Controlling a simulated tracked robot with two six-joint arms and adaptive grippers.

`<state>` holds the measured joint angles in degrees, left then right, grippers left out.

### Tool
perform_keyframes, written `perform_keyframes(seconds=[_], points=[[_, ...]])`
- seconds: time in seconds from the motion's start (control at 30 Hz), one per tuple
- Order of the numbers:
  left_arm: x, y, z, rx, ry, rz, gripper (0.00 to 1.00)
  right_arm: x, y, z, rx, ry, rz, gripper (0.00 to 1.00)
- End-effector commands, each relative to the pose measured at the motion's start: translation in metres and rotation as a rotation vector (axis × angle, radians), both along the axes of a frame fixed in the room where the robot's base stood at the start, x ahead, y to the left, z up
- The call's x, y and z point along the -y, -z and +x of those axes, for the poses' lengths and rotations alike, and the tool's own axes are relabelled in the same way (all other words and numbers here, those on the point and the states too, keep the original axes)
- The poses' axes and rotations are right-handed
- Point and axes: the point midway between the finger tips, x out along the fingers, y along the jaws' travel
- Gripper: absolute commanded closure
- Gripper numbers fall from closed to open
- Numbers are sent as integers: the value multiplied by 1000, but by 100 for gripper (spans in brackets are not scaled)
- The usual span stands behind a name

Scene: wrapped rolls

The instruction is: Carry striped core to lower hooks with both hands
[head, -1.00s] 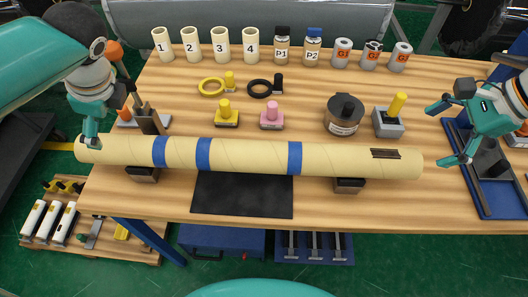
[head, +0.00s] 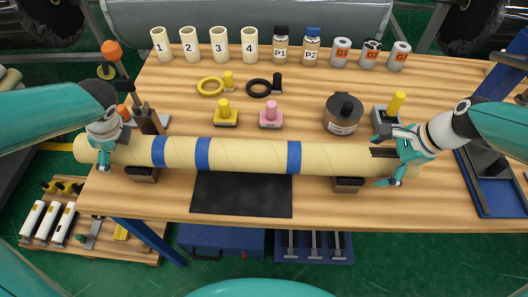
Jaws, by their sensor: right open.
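The striped core (head: 250,154) is a long tan tube with several blue bands. It lies across the front of the wooden table on two dark blocks, the left one (head: 143,173) and the right one (head: 348,184). My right gripper (head: 391,156) is open at the tube's right end, with one finger behind it and one in front. My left gripper (head: 104,152) is over the tube's left end, with a teal finger in front of it. Its other finger is hidden, so its opening is unclear. I cannot make out the lower hooks for certain.
A black mat (head: 242,195) lies under the tube's middle. Numbered cups and jars line the back. A blue tray (head: 483,195) lies at the right.

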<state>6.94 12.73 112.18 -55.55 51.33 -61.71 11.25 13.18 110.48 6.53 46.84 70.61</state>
Motion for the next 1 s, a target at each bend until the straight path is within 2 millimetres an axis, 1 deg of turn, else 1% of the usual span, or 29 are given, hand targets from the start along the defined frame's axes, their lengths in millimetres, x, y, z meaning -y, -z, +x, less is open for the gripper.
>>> perform_keyframes(seconds=[0.27,0.3,0.37,0.4,0.47,0.5,0.57,0.6,0.83,1.0], points=[[0,1,0,0,-1,0,0,-1,1,0,0,-1,0,0],[0,1,0,0,-1,0,3,-1,1,0,0,-1,0,3],[0,1,0,0,-1,0,13,-1,1,0,0,-1,0,13],[0,1,0,0,-1,0,20,-1,1,0,0,0,0,20],[0,1,0,0,-1,0,30,0,1,0,0,0,0,30],[0,1,0,0,-1,0,37,0,1,0,0,0,0,37],[0,1,0,0,0,0,47,0,1,0,0,0,0,47],[0,1,0,0,0,0,53,0,1,0,0,0,0,53],[0,1,1,1,0,0,92,0,1,0,0,0,0,92],[0,-1,1,3,1,0,92,0,0,1,2,2,0,93]])
